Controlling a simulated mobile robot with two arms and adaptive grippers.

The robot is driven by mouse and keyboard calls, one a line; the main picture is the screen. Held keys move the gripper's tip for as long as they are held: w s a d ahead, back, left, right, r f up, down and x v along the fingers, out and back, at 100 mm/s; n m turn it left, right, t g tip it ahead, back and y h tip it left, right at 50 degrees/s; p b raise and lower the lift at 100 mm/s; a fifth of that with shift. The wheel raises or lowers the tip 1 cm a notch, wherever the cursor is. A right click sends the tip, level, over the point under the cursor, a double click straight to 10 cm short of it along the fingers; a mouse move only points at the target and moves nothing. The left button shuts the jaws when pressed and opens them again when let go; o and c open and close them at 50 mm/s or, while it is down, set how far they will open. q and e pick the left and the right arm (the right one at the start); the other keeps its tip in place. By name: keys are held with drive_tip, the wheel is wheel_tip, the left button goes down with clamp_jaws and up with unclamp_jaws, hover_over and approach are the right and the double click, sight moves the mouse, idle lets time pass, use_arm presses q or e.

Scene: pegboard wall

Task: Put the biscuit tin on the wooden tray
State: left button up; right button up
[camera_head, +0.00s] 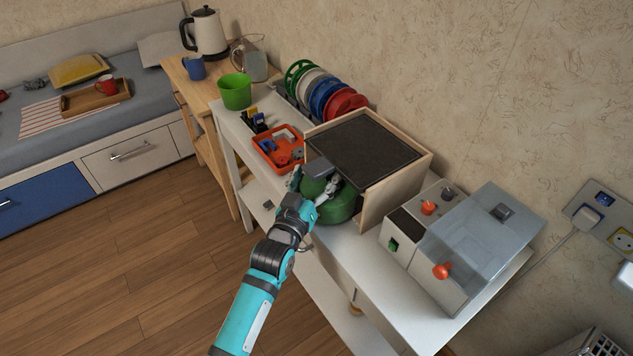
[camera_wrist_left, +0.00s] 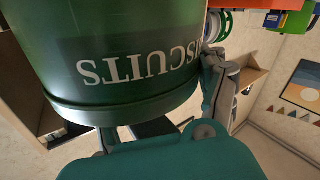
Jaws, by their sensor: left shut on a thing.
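The green biscuit tin (camera_head: 338,207) is at the front edge of the white table, beside the open side of a dark-topped wooden box. My left gripper (camera_head: 314,183) is shut on the tin near its top. In the left wrist view, the tin (camera_wrist_left: 120,60) fills the upper left, with its white lettering upside down and one finger along its side. I cannot tell whether the tin's bottom touches the table. The wooden tray (camera_head: 76,103) lies on the grey bed at the far left, with a red mug (camera_head: 106,86) on it. My right gripper is not in view.
The wooden box (camera_head: 398,190) stands close right of the tin. An orange bin (camera_head: 268,158), green cup (camera_head: 235,92) and plate rack (camera_head: 325,92) are behind. A clear-covered machine (camera_head: 470,245) is at right. A wooden stand (camera_head: 200,100) holds a kettle. Open floor lies left.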

use_arm(q)
drive_tip(key=shift+w+f, duration=0.15)
drive_tip(key=shift+w, duration=0.1)
drive_tip(key=shift+f, duration=0.45)
drive_tip(key=shift+f, duration=0.2)
drive_tip(key=o, duration=1.7)
drive_tip(key=shift+s, duration=0.1)
drive_tip(key=v, duration=1.2)
